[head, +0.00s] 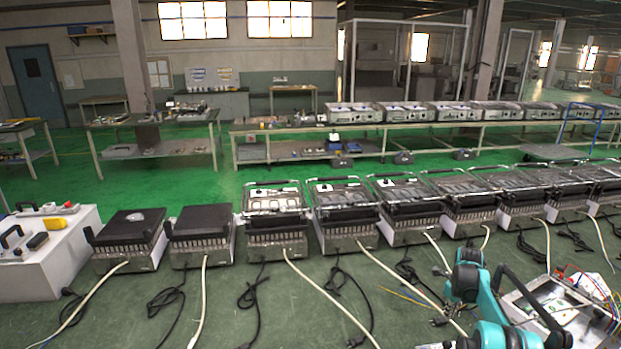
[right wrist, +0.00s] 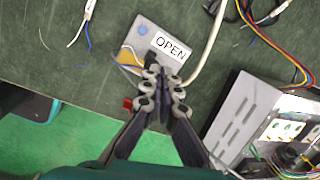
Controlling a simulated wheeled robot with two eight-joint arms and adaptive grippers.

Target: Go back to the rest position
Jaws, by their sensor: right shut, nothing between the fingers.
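My right arm (head: 468,275) is teal and bent at the lower right of the head view. Its gripper is hard to make out there. In the right wrist view my right gripper (right wrist: 163,84) points down over a dark green work surface, fingers together with nothing between them. Its tips overlap the lower edge of a small grey box (right wrist: 142,38) with an "OPEN" label; whether they touch it I cannot tell. My left gripper is not in view.
An open metal housing with wires (head: 558,312) lies beside my right arm; it also shows in the right wrist view (right wrist: 238,118). Loose cables (head: 325,292) cross the surface. A row of grill-like appliances (head: 277,222) stands behind. A white box (head: 50,260) is at left.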

